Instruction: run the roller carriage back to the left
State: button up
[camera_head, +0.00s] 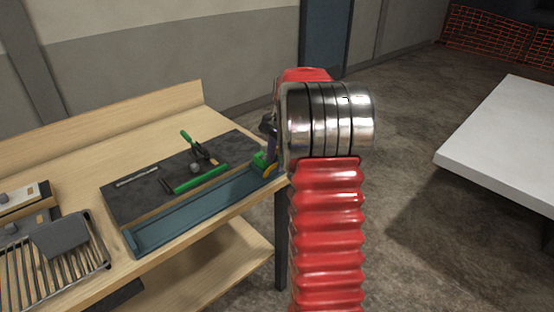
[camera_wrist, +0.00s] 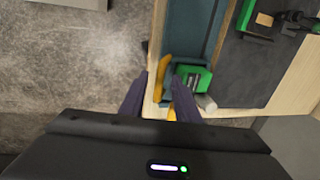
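The roller carriage (camera_head: 262,160), a green block with a yellow part, sits at the right end of the long blue channel (camera_head: 200,210) on the bench in the head view. In the wrist view the green carriage (camera_wrist: 195,77) shows at the channel's near end, with the yellow part beside it. My gripper (camera_wrist: 158,84) has its two dark purple fingers spread apart, with the yellow part between or just beyond them. The right finger overlaps the carriage. Whether either finger touches it is not clear. In the head view my arm hides part of the gripper.
A dark mat (camera_head: 150,190) behind the channel holds a green bar, a green-handled tool and a metal rod. A slatted rack (camera_head: 85,278) with a grey block stands at left. A white table (camera_head: 510,140) is at right, with open floor between.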

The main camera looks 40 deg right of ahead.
jog(key=shift+c, duration=0.4)
grip_shut()
jog(key=shift+d, duration=0.3)
jog(key=shift+s+a, duration=0.1)
jog(key=shift+a, duration=0.2)
